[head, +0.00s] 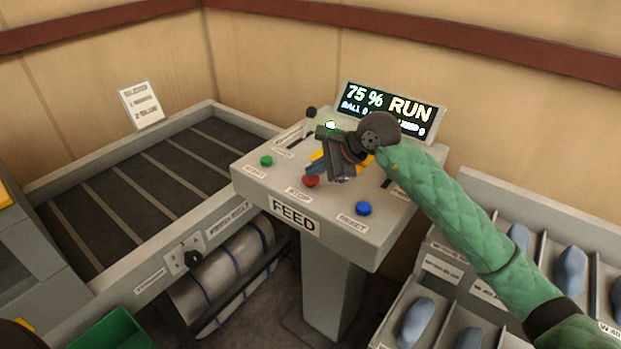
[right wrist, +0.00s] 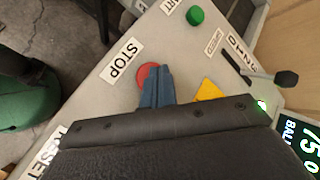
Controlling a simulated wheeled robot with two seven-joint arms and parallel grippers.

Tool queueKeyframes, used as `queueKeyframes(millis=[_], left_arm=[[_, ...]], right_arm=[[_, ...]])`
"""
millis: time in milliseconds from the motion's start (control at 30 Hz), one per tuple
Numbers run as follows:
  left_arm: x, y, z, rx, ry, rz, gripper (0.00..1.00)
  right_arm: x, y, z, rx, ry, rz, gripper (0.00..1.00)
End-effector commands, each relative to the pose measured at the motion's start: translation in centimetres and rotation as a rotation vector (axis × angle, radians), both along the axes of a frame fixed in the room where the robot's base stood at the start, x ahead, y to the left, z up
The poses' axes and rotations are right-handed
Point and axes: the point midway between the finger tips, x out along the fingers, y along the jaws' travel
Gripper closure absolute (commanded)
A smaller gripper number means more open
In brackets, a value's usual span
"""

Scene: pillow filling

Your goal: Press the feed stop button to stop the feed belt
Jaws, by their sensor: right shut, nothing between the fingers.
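The feed console (head: 241,178) is a grey pedestal labelled FEED. Its red stop button (head: 311,181) sits at the front between a green button (head: 266,160) and a blue button (head: 363,208). My right gripper (head: 312,172) is shut and empty, its fingertips right at the red button and partly covering it. In the right wrist view the blue-grey fingertips overlap the right side of the red button (right wrist: 146,74), beside the STOP label; I cannot tell whether they touch it. The display (head: 390,110) reads 75 % and RUN. The feed belt (head: 140,185) lies left of the console. My left gripper is not in view.
A lever with a black knob (head: 311,112) stands at the console's back left. A yellow part (right wrist: 209,90) lies beside the fingers. Trays of blue-grey pieces (head: 480,320) stand at the right. A green bin (head: 110,333) is at the lower left.

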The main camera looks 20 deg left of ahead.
Motion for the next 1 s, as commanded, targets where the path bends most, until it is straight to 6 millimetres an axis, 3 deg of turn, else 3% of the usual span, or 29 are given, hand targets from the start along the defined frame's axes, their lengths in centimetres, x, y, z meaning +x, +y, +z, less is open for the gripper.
queueKeyframes(millis=[1000], left_arm=[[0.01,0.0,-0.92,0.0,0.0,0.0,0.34]], right_arm=[[-0.01,0.0,-0.69,-0.001,0.001,0.001,1.0]])
